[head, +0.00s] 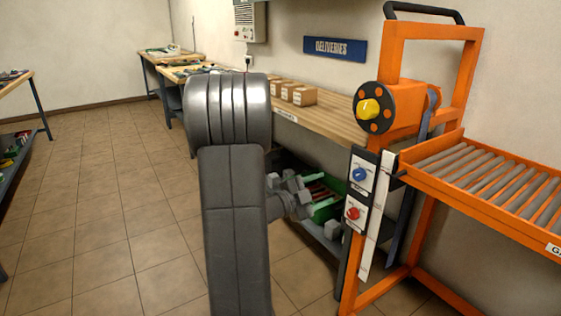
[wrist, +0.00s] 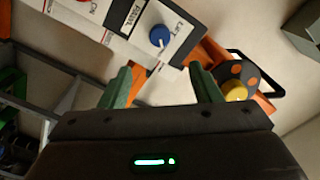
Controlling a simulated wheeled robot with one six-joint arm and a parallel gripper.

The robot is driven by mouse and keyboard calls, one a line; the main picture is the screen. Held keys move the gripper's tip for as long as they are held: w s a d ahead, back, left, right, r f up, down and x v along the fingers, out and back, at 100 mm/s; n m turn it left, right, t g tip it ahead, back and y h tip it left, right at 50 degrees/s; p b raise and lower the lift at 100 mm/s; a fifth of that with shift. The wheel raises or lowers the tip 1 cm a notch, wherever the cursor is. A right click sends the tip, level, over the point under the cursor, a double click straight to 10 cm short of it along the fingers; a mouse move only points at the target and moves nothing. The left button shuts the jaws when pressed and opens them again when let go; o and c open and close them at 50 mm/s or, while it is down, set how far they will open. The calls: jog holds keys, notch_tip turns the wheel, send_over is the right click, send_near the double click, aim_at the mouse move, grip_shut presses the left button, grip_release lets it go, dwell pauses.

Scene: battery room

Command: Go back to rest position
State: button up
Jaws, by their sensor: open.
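My gripper (head: 318,193) is in the middle of the head view, at the end of my grey arm, left of the orange lift frame's control panel (head: 361,187). In the wrist view its two green fingers (wrist: 161,86) are spread apart with nothing between them. The panel (wrist: 128,29) with a blue knob (wrist: 159,36) and part of a red knob (wrist: 82,3) lies beyond the fingertips. The gap between gripper and panel is hard to judge.
The orange lift frame (head: 391,55) has a yellow knob (head: 368,108) and a roller tray (head: 490,185). Small cartons (head: 303,95) stand on a wooden bench (head: 335,118). A green crate (head: 327,213) is on the shelf below. Open tiled floor (head: 105,200) lies to the left.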

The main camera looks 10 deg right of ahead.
aim_at(356, 175)
jog(key=b+x, duration=0.1)
jog(key=x, duration=1.2)
jog(key=shift+w+d, duration=0.1)
